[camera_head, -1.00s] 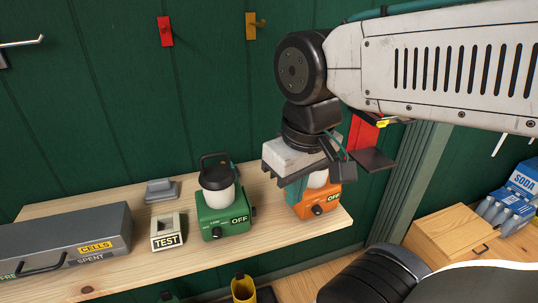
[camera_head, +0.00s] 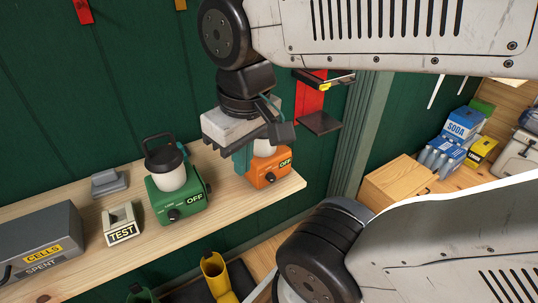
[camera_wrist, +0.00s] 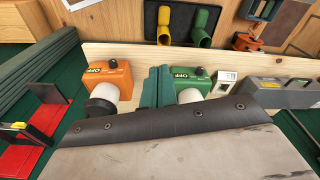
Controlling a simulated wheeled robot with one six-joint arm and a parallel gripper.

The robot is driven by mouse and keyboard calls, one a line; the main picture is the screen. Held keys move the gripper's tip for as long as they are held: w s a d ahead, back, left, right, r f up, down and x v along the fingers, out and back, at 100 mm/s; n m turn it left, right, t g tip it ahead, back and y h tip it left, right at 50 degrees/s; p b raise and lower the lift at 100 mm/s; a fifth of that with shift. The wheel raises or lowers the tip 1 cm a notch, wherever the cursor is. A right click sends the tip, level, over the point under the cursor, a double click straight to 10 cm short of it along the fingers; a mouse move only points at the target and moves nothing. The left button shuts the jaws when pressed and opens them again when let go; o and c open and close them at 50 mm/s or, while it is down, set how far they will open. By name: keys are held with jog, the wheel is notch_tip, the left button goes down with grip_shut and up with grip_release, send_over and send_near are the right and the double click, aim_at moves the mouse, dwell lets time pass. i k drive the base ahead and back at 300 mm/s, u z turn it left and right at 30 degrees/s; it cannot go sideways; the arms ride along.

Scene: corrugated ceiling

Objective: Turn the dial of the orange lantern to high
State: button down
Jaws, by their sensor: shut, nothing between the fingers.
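The orange lantern (camera_head: 268,171) stands near the right end of the wooden shelf, with OFF lettering on its base. Its dark dial (camera_head: 270,178) is on the front face; the dial also shows in the wrist view (camera_wrist: 113,63). My gripper (camera_head: 243,161) is shut and empty, just left of the orange lantern in the head view and partly covering its white body. In the wrist view the teal fingers (camera_wrist: 159,84) are together between the orange lantern (camera_wrist: 108,82) and the green lantern (camera_wrist: 188,82). I cannot tell the dial's exact setting.
The green lantern (camera_head: 178,190), a TEST block (camera_head: 122,225) and a grey cells box (camera_head: 40,243) stand along the shelf (camera_head: 235,218) to the left. A red bracket (camera_head: 312,97) hangs on the wall behind.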

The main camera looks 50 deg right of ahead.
aim_at(270, 177)
jog(key=z, duration=1.4)
jog(key=k, duration=1.5)
jog(key=u, duration=1.25)
jog(key=i, duration=0.45)
jog(key=u, duration=0.05)
